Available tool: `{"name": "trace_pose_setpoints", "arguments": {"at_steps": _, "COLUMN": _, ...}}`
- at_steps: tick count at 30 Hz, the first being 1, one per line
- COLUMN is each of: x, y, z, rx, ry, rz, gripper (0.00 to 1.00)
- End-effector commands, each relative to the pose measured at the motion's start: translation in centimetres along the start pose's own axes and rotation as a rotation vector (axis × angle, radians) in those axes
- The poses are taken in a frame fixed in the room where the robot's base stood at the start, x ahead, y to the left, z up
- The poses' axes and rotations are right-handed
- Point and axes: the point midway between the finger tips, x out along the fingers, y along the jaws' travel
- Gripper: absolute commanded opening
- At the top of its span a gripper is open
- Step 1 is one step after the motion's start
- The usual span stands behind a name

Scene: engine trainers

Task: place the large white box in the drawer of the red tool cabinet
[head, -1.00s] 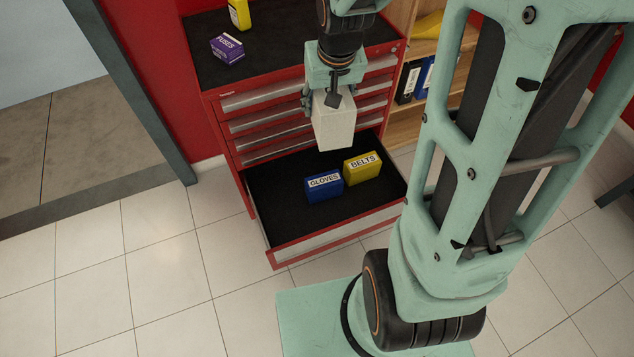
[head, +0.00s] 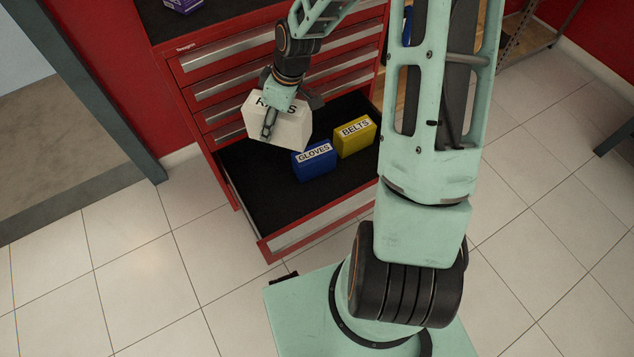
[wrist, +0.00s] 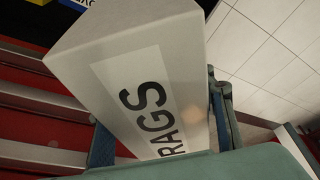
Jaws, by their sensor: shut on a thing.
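The large white box (head: 291,131), labelled RAGS, is held by my gripper (head: 271,124) in the head view. It is tilted and hangs over the left rear part of the open drawer (head: 262,207) of the red tool cabinet (head: 196,105). In the wrist view the white box (wrist: 120,75) fills the middle, with the fingers of my gripper (wrist: 160,130) on either side of it. Whether the box touches the drawer floor cannot be told; it looks raised above it.
A blue GLOVES box (head: 314,161) and a yellow BELTS box (head: 354,136) stand in the drawer, right of the white box. The drawer's left and front floor is bare. The closed drawers above lie close behind my gripper. A purple box (head: 183,4) is on the cabinet top.

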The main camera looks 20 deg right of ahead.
Motion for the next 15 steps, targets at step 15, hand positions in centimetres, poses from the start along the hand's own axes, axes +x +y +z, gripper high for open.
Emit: {"name": "trace_pose_setpoints", "arguments": {"at_steps": 15, "x": 22.0, "y": -1.5, "z": 1.6, "rx": -0.523, "ry": 0.001, "rz": -0.165, "gripper": 0.16}}
